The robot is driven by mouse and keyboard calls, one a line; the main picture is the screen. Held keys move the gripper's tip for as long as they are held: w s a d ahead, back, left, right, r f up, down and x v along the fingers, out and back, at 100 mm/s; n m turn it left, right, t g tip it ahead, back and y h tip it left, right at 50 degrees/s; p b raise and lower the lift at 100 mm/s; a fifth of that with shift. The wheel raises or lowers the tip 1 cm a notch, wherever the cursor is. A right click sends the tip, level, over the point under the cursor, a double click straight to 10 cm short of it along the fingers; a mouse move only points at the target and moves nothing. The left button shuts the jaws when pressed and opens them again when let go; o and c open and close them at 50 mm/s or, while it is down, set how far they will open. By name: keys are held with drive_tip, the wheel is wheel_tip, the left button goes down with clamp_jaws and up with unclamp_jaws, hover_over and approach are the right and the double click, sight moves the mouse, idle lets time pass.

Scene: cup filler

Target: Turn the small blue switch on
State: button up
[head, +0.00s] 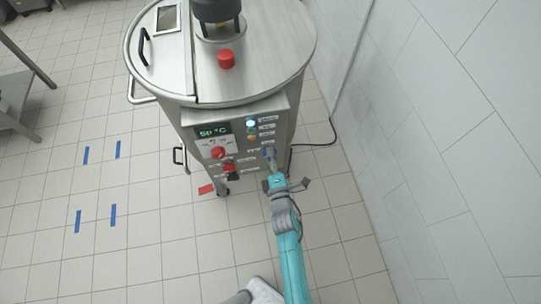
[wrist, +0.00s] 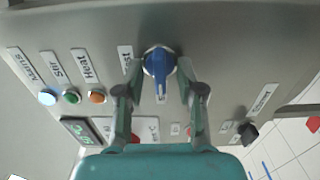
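The small blue switch (wrist: 158,62) is on the steel control panel, in a round metal collar, beside a white label too small to read. Its narrow pointer end faces down in the wrist view. My gripper (wrist: 160,74) has one finger on each side of the blue switch, with a small gap visible on both sides. In the head view my gripper (head: 270,160) is at the lower right of the panel and mostly hides the switch. Three lamps sit in a row: a bright white-blue one (wrist: 47,97), a green one (wrist: 72,96) and an orange one (wrist: 97,97).
A display (head: 213,130) reads about 50 °C. Red knobs (head: 218,153) and a black knob (wrist: 248,131) are also on the panel. A red button (head: 226,59) tops the round steel machine (head: 270,40).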

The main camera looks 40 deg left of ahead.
clamp_jaws()
drive_tip(key=shift+m, duration=9)
